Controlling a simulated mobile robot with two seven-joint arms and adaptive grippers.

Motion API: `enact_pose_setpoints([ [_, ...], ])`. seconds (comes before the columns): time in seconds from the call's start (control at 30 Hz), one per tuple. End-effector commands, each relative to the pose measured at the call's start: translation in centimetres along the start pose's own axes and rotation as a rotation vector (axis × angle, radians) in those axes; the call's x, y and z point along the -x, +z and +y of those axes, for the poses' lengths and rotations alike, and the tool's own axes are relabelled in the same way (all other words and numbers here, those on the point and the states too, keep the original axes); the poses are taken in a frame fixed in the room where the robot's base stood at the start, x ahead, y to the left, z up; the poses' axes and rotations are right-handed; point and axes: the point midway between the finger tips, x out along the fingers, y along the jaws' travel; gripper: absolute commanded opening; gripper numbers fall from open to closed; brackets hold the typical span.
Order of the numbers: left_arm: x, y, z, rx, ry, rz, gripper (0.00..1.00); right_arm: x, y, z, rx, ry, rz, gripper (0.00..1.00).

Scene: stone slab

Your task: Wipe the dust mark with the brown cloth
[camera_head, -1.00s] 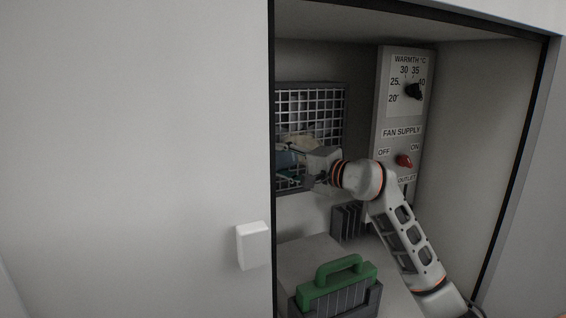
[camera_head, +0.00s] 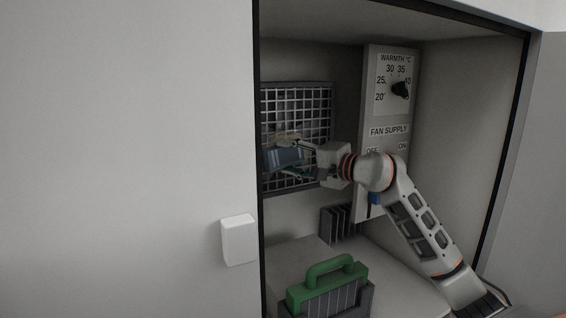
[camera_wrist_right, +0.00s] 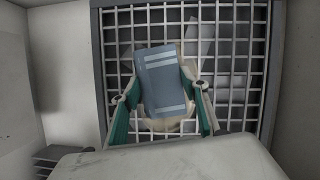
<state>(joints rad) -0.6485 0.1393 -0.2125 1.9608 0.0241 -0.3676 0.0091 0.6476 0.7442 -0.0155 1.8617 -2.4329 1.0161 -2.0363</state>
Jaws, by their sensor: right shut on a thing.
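My right gripper (camera_head: 296,158) is in front of a dark wire grille (camera_head: 319,104) in the open cabinet. The same piece shows at the fingertips in the head view (camera_head: 283,161). Whether the piece touches the grille, I cannot tell. My left gripper is not in view.
A panel (camera_head: 390,131) with a black warmth knob (camera_head: 400,89) stands right of the grille, partly behind my right arm. A green-handled box (camera_head: 327,288) sits on the cabinet floor. A white door with a pale handle (camera_head: 239,240) covers the left side.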

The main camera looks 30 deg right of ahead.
Motion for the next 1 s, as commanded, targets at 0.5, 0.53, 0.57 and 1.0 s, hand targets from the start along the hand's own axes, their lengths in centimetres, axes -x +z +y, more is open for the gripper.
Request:
enact_pose_setpoints([
  [0.5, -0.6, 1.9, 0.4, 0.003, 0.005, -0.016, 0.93, 0.9, -2.8, 0.8, 0.003, 0.003, 0.005, 0.23],
  [0.53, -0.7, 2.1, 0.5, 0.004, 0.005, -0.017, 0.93, 1.0, -3.0, 0.8, 0.002, 0.003, 0.005, 0.23],
  [0.57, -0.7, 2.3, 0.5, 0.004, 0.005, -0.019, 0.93, 1.1, -3.2, 0.9, 0.003, 0.003, 0.005, 0.23],
  [1.0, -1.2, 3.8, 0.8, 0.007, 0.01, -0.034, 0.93, 2.2, -5.3, 1.1, 0.002, 0.0, 0.003, 0.23],
])
